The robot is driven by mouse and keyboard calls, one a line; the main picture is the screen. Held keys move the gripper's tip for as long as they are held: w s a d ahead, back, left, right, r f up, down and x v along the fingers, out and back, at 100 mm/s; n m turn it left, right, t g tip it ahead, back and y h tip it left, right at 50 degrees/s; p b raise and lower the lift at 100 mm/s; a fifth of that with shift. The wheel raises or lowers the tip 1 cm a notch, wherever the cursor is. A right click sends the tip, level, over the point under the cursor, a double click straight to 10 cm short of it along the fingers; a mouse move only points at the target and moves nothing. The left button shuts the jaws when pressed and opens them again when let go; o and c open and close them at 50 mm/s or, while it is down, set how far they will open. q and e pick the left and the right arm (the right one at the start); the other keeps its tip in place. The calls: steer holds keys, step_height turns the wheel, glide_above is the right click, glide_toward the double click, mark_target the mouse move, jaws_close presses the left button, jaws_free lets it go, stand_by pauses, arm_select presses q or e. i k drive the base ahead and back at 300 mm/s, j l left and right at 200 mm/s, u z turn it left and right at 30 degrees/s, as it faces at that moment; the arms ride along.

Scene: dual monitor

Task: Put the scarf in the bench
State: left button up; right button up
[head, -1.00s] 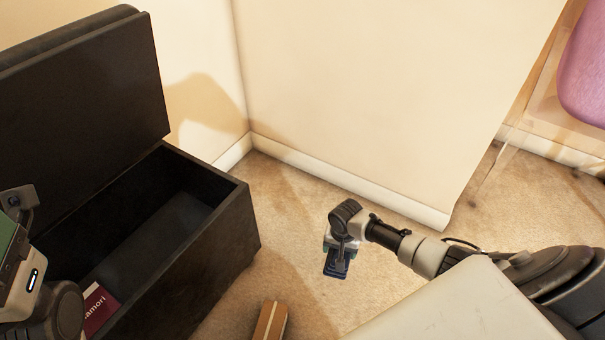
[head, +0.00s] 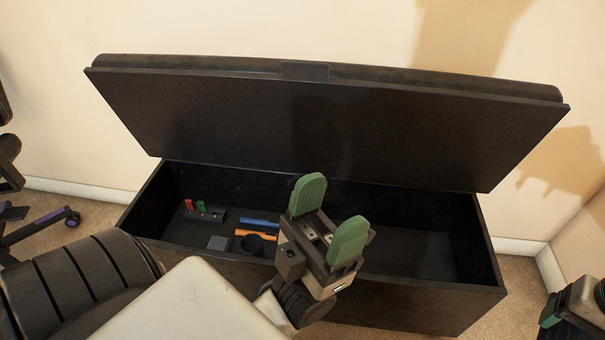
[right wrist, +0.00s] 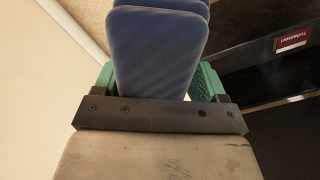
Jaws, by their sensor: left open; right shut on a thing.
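The bench (head: 330,125) is a long dark storage box with its lid raised, in the middle of the head view. My left gripper (head: 328,218) is open and empty, with its green fingertips in front of the bench opening. My right gripper (right wrist: 155,85) is shut on a blue folded thing, seemingly the scarf (right wrist: 155,45). Its lower part is hidden by the gripper. In the head view, part of my right gripper (head: 550,312) shows at the lower right edge, right of the bench; the scarf is not clear there.
The right part of the bench floor looks bare. A wheeled chair base (head: 40,225) stands at left.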

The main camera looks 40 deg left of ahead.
mark_target(417, 267)
steer(key=k+j+u, duration=0.15)
steer(key=k+u, duration=0.3)
steer(key=k, duration=0.2)
steer(key=i+l+u, duration=0.1)
steer(key=l+u, duration=0.15)
steer(key=u, duration=0.25)
steer(key=l+u, duration=0.3)
steer(key=u, duration=0.15)
steer(key=i+l+u, duration=0.1)
steer(key=l+u, duration=0.2)
steer(key=u, duration=0.2)
steer(key=l, duration=0.6)
steer(key=k+l, duration=0.1)
steer(key=l, duration=0.5)
